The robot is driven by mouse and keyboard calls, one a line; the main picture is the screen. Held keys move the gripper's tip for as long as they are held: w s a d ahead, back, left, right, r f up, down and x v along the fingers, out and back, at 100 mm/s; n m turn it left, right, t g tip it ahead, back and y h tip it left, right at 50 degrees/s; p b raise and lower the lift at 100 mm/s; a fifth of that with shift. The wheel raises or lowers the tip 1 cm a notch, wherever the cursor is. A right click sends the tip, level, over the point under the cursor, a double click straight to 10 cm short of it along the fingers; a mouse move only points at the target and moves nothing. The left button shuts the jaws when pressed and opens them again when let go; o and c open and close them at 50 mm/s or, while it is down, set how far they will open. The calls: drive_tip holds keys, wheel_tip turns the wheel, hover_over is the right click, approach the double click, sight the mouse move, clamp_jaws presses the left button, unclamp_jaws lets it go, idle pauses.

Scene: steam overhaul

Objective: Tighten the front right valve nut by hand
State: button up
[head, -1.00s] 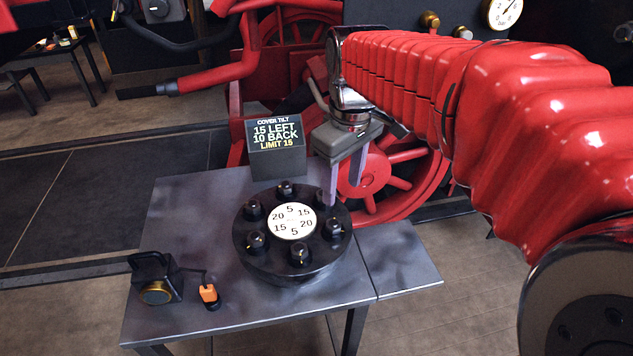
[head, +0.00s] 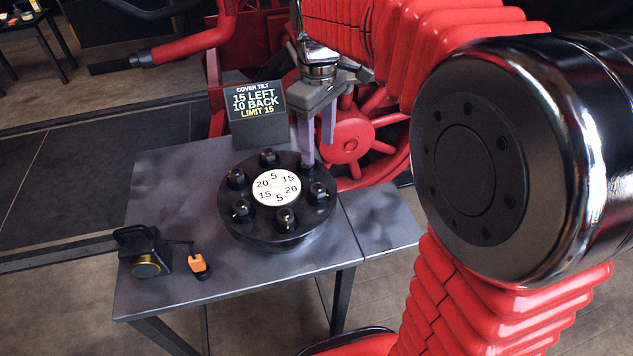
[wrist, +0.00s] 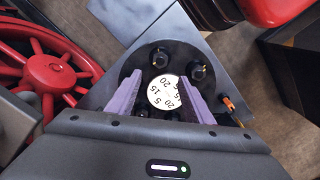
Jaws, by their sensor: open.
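A round black valve cover (head: 240,225) sits on the metal table, with black domed nuts around a white numbered dial (head: 276,187). A nut on the right (head: 319,193) and one at the front (head: 286,217) stand clear in the head view; I cannot tell which is the named front right nut. My gripper (head: 317,152) is open and empty, with purple fingers pointing down at the cover's back right edge. Its near finger hides part of the back right nut area. In the wrist view the fingers (wrist: 161,80) appear on either side of the dial.
A sign (head: 258,115) reading cover tilt, 15 left, 10 back, limit 15 stands behind the cover. A black device with a brass face (head: 146,265) and an orange-ended piece (head: 197,263) lie front left on the table (head: 170,190). A red wheel (head: 350,142) is behind.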

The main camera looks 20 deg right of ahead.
sight(318, 186)
wheel_tip(318, 186, down, 12)
drive_tip(key=shift+f, duration=0.2)
idle(0.4)
drive_tip(key=shift+c, duration=0.4)
drive_tip(key=c, duration=0.9)
drive_tip(key=shift+a, duration=0.2)
drive_tip(key=shift+c, duration=0.3)
drive_tip(key=shift+d, duration=0.15)
